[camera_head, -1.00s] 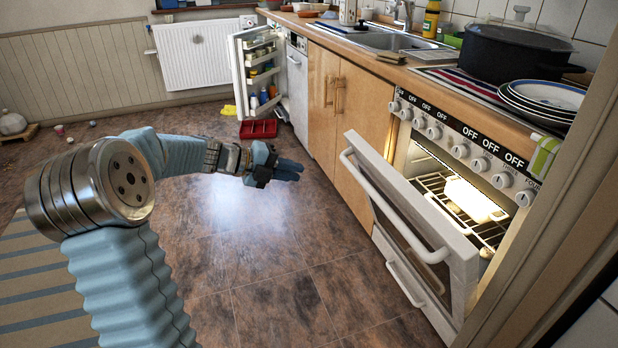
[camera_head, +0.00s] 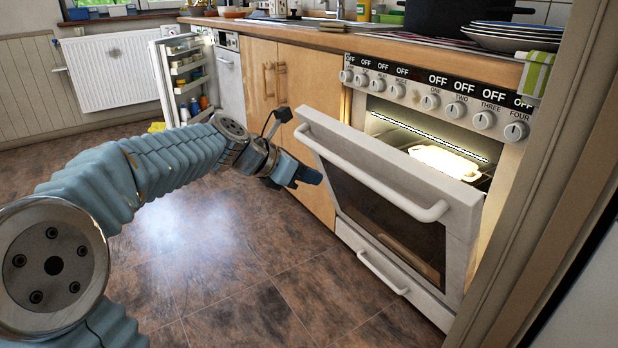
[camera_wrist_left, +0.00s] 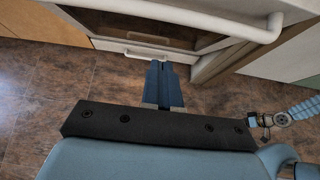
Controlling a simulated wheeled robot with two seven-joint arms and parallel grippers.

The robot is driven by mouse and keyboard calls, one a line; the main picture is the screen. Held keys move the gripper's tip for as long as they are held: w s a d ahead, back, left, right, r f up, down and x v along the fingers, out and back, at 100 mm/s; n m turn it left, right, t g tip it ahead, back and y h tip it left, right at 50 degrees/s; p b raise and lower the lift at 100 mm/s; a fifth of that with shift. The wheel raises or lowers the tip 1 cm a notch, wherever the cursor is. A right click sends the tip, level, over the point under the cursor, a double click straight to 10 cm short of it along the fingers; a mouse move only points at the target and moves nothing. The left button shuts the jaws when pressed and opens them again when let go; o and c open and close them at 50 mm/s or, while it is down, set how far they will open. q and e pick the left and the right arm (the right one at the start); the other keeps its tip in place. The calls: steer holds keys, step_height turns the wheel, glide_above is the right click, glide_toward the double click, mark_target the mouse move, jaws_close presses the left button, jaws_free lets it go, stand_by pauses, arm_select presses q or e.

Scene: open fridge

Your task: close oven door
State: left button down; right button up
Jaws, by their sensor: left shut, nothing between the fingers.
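The white oven door (camera_head: 390,200) is partly open, tilted out from the top with its bar handle (camera_head: 365,165) facing me. The lit oven cavity with a white dish (camera_head: 445,162) on a rack shows above it. My left gripper (camera_head: 315,178) is shut and empty, just left of the door near the handle's left end; I cannot tell if it touches. In the left wrist view, the shut fingers (camera_wrist_left: 165,72) point toward the lower drawer handle (camera_wrist_left: 148,54), with the door handle (camera_wrist_left: 215,22) above them. My right gripper is not visible in the head view.
A wall or door frame (camera_head: 545,190) stands close to the oven's right side. Wooden cabinets (camera_head: 285,125) and an open fridge (camera_head: 185,85) line the left. The tiled floor (camera_head: 240,270) before the oven is clear. Plates and a pot sit on the counter.

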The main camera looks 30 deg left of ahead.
arm_select(q)
steer(key=w+d+f, duration=0.2)
steer(key=w+d, duration=0.1)
steer(key=w, duration=0.5)
steer(key=shift+d+f+b, duration=0.15)
steer(key=shift+f+b, duration=0.1)
steer(key=shift+b, duration=0.1)
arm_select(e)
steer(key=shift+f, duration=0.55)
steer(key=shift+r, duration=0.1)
